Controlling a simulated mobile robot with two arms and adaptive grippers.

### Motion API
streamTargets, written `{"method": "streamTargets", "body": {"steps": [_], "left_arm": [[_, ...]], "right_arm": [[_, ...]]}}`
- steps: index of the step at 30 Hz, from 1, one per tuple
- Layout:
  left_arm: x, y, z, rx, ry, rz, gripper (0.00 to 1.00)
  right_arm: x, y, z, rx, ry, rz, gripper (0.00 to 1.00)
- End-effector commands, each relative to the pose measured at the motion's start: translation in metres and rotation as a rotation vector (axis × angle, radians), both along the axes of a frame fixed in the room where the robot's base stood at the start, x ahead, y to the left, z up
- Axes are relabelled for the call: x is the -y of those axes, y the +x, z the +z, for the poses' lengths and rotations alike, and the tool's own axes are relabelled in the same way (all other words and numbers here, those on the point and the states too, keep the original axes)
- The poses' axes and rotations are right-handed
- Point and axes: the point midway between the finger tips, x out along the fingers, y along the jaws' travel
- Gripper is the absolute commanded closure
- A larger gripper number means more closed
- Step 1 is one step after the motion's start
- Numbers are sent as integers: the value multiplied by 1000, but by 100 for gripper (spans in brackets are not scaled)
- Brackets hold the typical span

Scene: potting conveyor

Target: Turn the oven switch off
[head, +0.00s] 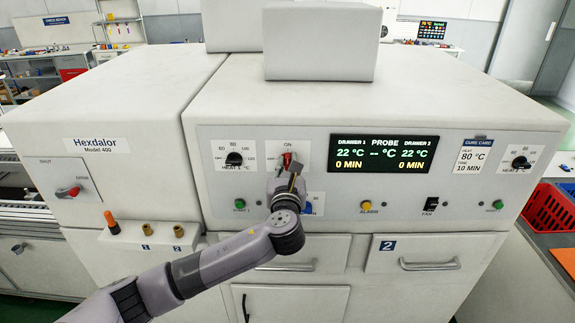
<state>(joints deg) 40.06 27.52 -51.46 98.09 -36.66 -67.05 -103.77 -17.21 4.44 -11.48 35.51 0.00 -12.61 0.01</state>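The oven switch (287,158) is a red lever on a white plate marked ON, on the oven's front panel. Its lever seems to point up toward ON, but my gripper hides the lower part of the plate. My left gripper (289,172) is right in front of the switch, its fingertips at or just below the red lever. I cannot tell whether it touches the lever or whether its fingers are open. My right gripper is not in view.
Left of the switch is a black heat dial (234,159); right is a lit display (382,154) reading 22 °C for both drawers. Below are a green button (240,204), a yellow alarm button (366,205) and drawer handles (430,265). A red crate (549,218) stands at right.

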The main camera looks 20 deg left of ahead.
Motion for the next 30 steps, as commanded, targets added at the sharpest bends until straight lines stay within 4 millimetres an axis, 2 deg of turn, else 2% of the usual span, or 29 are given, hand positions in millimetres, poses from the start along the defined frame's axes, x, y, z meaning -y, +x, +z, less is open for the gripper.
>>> {"method": "streamTargets", "body": {"steps": [6,20,30], "left_arm": [[0,0,0,0,0,0,100],[0,0,-1,5,-20,0,100],[-2,-1,-2,58,-204,0,100]], "right_arm": [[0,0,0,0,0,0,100],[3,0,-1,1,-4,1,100],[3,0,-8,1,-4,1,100]]}}
